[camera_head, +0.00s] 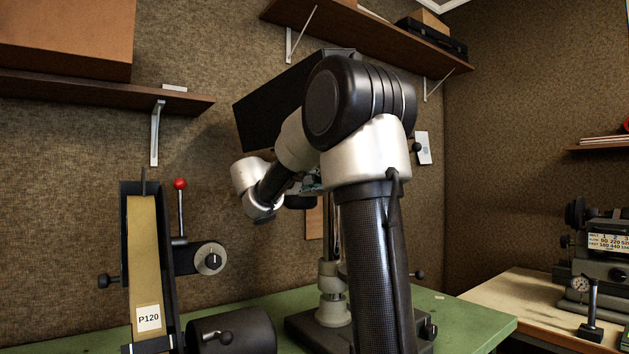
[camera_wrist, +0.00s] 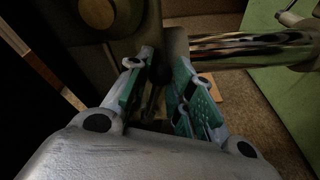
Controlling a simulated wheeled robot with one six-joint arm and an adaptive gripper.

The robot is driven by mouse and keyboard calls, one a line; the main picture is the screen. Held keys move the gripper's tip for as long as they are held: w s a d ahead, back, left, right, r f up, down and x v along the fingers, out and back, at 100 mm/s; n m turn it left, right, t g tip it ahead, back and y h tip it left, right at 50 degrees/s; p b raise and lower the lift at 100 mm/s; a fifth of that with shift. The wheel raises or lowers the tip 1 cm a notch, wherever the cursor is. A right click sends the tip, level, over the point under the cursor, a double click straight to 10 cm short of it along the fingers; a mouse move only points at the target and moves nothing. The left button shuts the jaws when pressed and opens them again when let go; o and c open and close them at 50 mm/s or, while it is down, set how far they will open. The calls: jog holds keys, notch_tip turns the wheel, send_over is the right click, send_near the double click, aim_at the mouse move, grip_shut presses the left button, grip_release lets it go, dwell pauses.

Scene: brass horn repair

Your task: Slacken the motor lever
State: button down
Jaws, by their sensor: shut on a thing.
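My gripper (camera_wrist: 160,82) is in the wrist view with its two teal-padded fingers closed around a thin dark piece (camera_wrist: 153,100), which I take to be the motor lever. Its ends are in shadow, so its angle is hard to tell. A dark housing with a round boss (camera_wrist: 98,12) is just beyond the fingertips. A shiny steel column (camera_wrist: 245,50) runs to the right of them. In the head view, my gripper (camera_head: 308,184) is mostly hidden behind my arm, below the black head (camera_head: 280,105) of the drill press; the lever cannot be made out there.
A belt sander (camera_head: 148,260) with a red-knobbed lever (camera_head: 180,184) stands left on the green bench (camera_head: 465,322). The drill press base (camera_head: 310,328) is partly behind my arm. Shelves (camera_head: 370,38) hang above. Another machine (camera_head: 605,245) stands at right.

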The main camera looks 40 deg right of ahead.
jog(key=r+n, duration=0.2)
jog(key=r+n+y, duration=0.1)
jog(key=r+n, duration=0.1)
jog(key=shift+s+g, duration=0.2)
jog(key=shift+g, duration=0.1)
jog(key=c, duration=1.2)
grip_release()
jog(key=v, duration=1.2)
